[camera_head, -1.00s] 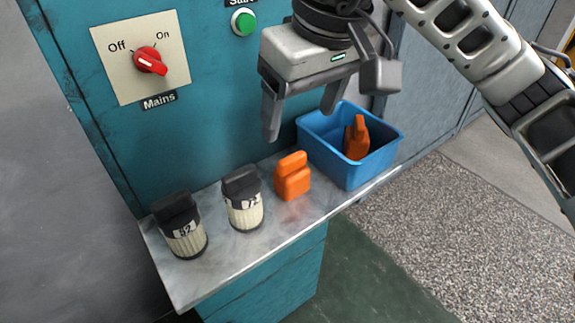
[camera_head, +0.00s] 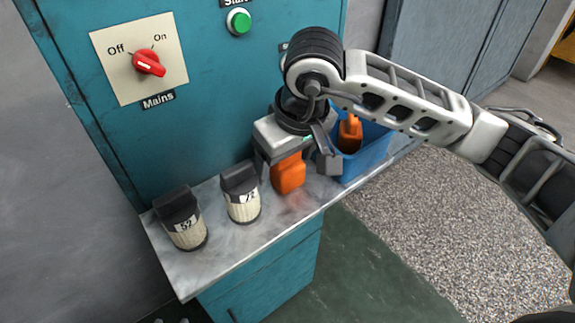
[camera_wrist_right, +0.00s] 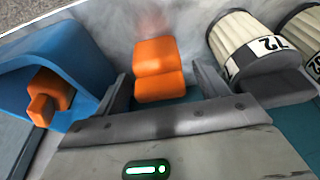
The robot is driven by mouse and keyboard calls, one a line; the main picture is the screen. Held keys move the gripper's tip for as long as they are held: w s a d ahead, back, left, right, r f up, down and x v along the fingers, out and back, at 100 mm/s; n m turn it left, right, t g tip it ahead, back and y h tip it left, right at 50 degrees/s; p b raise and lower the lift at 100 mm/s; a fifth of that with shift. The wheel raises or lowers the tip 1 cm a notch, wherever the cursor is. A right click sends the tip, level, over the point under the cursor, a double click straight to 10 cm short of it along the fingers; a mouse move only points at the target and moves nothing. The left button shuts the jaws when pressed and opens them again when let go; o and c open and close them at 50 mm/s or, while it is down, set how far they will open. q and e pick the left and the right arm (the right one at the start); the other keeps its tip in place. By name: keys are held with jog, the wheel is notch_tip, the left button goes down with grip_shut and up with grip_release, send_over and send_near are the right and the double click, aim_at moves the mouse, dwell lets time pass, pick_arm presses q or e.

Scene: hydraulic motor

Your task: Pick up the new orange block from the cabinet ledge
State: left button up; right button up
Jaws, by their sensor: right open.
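The new orange block (camera_head: 288,174) stands on the cabinet ledge (camera_head: 225,248), between a cream-and-black filter and the blue bin. My right gripper (camera_head: 283,168) is lowered over it from above, and its body hides the block's top. In the right wrist view, the orange block (camera_wrist_right: 158,70) sits between the two open fingers of the right gripper (camera_wrist_right: 158,88), with a gap to each side. The fingers do not appear to touch it. My left gripper is not in view.
Two filters (camera_head: 242,193) (camera_head: 182,220) stand on the ledge to the left, the nearer one close to a finger. The blue bin (camera_head: 365,165) at the right holds another orange block (camera_head: 350,133). The teal cabinet wall (camera_head: 215,110) rises behind.

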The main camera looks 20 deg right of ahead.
jog(key=c, duration=1.1)
